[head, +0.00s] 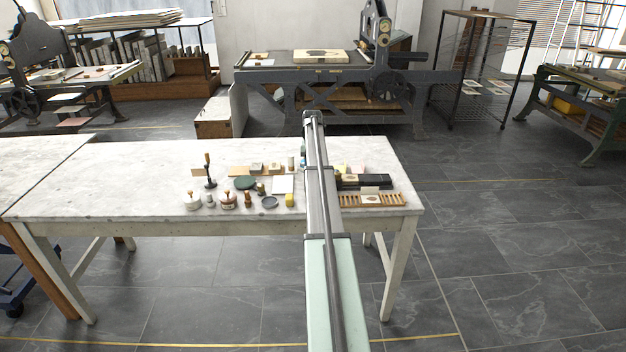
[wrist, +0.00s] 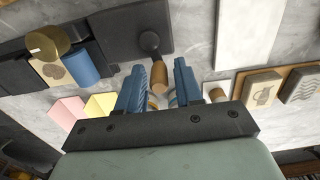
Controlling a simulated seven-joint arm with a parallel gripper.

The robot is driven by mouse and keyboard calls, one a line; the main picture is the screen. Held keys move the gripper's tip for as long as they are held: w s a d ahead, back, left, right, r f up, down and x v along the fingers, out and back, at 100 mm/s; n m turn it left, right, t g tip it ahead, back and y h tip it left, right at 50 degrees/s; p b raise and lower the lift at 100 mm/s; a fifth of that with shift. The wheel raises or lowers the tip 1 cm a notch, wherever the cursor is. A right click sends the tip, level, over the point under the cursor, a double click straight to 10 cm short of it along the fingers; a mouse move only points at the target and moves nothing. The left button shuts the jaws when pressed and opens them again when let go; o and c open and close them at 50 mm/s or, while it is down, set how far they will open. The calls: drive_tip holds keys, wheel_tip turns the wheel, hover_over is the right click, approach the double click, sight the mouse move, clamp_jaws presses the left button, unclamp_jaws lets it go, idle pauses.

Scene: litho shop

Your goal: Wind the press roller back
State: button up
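In the wrist view, a flat black slab (wrist: 125,22) carries a round black knob (wrist: 150,41) with a short wooden handle (wrist: 157,76). I take this for the small press and its crank, but I cannot be sure. No roller shows clearly. My gripper (wrist: 160,66) is open, and the wooden handle shows in the gap between its blue fingers. I see no contact, and cannot tell the depth between them. In the head view, the black slab (head: 376,181) lies on the right of the marble table; my arm hides most of the gripper and the crank area.
The marble table (head: 105,185) holds jars, stamps and a wooden rack (head: 385,200). Close to my fingers are a yellow block (wrist: 100,105), a pink block (wrist: 66,112), a blue cylinder (wrist: 80,65) and picture blocks (wrist: 262,90). The table's left half is clear.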

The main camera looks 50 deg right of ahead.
drive_tip(key=shift+o, duration=0.2)
drive_tip(key=shift+r, duration=0.15)
drive_tip(key=shift+r, duration=3.35)
drive_tip(key=shift+a, duration=0.1)
